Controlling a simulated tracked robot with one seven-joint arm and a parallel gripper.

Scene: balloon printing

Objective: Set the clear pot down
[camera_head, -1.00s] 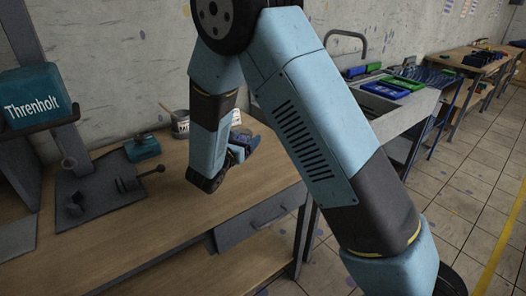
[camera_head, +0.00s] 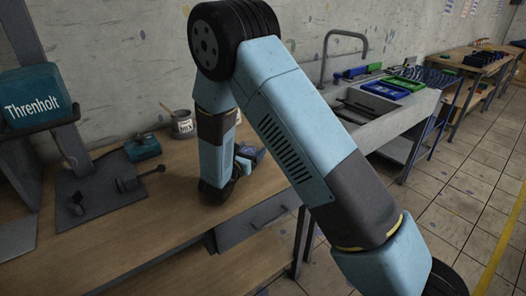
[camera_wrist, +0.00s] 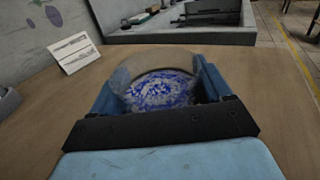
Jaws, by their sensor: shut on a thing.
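The clear pot (camera_wrist: 150,68) is a see-through round vessel with blue and white speckled contents, seen in the wrist view. My gripper (camera_wrist: 160,92) is shut on it, with one blue finger on each side. The pot is just above or on the wooden bench top (camera_wrist: 270,110); I cannot tell whether its base touches. In the head view my gripper (camera_head: 250,154) is low over the right end of the bench, partly hidden by my arm. The pot cannot be made out in that view.
A teal box (camera_head: 142,148) and a dark press base (camera_head: 95,200) are left. A sink (camera_head: 385,115) stands beyond the right end. A white card (camera_wrist: 75,52) leans near the wall.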

